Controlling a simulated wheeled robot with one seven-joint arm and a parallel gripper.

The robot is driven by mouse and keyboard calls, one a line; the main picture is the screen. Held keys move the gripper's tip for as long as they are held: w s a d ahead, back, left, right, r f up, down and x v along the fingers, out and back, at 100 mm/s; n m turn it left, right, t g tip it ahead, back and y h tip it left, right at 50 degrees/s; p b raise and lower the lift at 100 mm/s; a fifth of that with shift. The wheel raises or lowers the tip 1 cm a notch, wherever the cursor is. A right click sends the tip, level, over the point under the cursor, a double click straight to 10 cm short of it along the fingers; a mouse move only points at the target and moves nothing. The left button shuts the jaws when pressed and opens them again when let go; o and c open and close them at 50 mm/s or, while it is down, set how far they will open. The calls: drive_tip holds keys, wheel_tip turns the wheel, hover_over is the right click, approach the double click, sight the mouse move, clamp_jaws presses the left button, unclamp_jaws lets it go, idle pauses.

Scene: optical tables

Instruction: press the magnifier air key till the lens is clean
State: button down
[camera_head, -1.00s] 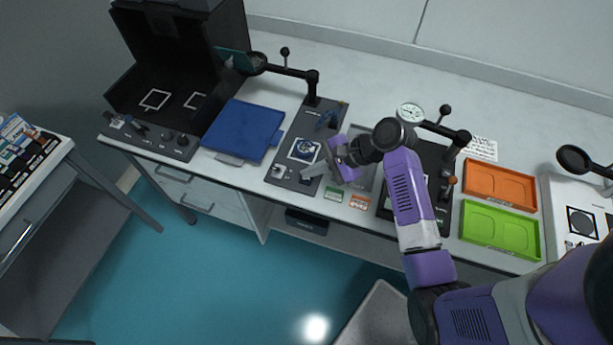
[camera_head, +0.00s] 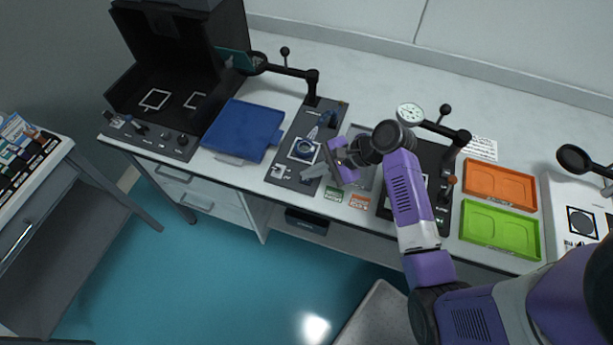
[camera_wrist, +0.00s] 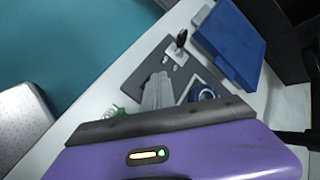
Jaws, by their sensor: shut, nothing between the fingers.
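The dark grey plate (camera_head: 288,180) on the bench carries a round blue-rimmed lens (camera_head: 304,150) on a white square. The lens also shows in the wrist view (camera_wrist: 204,93). Small white key-like parts (camera_head: 280,171) sit at the plate's front; a black-topped one shows in the wrist view (camera_wrist: 180,44). I cannot tell which is the air key. My gripper (camera_head: 308,176) is shut and empty, low over the plate's front right; its fingers (camera_wrist: 157,82) hide what lies under the tips.
A black magnifier arm (camera_head: 290,71) stands at the plate's back. A blue tray (camera_head: 243,130) and an open black box (camera_head: 170,90) lie left. A dial gauge stand (camera_head: 430,127), an orange tray (camera_head: 500,184) and a green tray (camera_head: 500,230) are right.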

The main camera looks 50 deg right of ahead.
sight(310, 179)
idle(0.3)
drive_tip(key=shift+r+p, duration=0.85)
drive_tip(key=shift+p, duration=0.35)
wheel_tip(310, 179, up, 3)
drive_tip(key=p, duration=0.3)
drive_tip(key=shift+f, duration=0.15)
drive_tip(key=shift+r+p, duration=0.5)
drive_tip(key=shift+r, duration=0.6)
